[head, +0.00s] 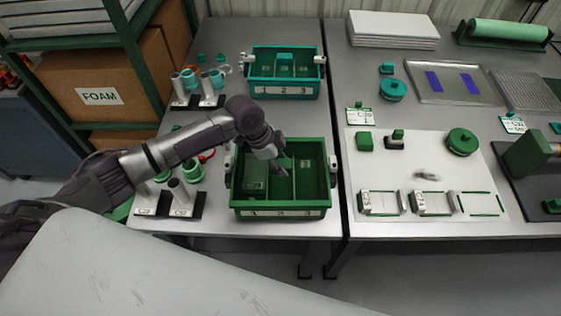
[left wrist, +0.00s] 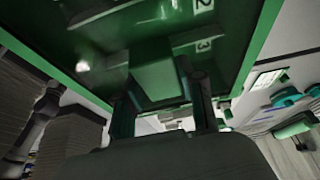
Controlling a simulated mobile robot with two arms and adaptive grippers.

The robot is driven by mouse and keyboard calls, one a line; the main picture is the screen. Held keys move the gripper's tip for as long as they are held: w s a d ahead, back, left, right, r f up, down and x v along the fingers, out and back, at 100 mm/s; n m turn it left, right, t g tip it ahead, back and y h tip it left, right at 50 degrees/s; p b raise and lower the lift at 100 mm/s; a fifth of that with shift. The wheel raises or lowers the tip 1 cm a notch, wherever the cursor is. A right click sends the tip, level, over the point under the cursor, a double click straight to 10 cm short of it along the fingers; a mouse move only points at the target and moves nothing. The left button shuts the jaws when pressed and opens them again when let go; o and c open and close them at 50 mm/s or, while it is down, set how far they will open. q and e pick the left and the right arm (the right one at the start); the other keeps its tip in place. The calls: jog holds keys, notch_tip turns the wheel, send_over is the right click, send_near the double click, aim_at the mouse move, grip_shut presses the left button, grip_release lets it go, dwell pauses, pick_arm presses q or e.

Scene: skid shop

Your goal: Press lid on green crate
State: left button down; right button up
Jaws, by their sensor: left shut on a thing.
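The green crate (head: 282,213) stands near the front edge of the left table, with 1 2 3 on its front and divided compartments. My left gripper (head: 280,167) is over the middle of the crate, pointing down. In the left wrist view, its two fingers (left wrist: 158,108) are shut on a green block (left wrist: 156,68). A glossy green surface with the numbers 2 and 3 shows beyond the block. I cannot tell whether the block is the handle of the lid, or whether a lid touches the crate rim. My right gripper is not in view.
A teal crate (head: 284,93) stands behind on the same table. Labelled holders (head: 168,208) with upright tubes stand left of the green crate, under my left arm. A right table (head: 400,228) holds a white mat (head: 397,174) with green parts. The table between the crates is clear.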

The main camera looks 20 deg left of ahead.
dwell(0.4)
pick_arm(q)
jog(key=c, duration=0.6)
grip_release()
jog(key=shift+f, duration=0.1)
jog(key=shift+c, duration=0.2)
jog(key=shift+o, duration=0.2)
jog(key=o, duration=0.4)
jog(key=shift+c, duration=0.2)
jog(key=shift+p, duration=0.3)
notch_tip(320, 180, up, 8)
jog(key=p, duration=0.7)
jog(key=shift+p, duration=0.3)
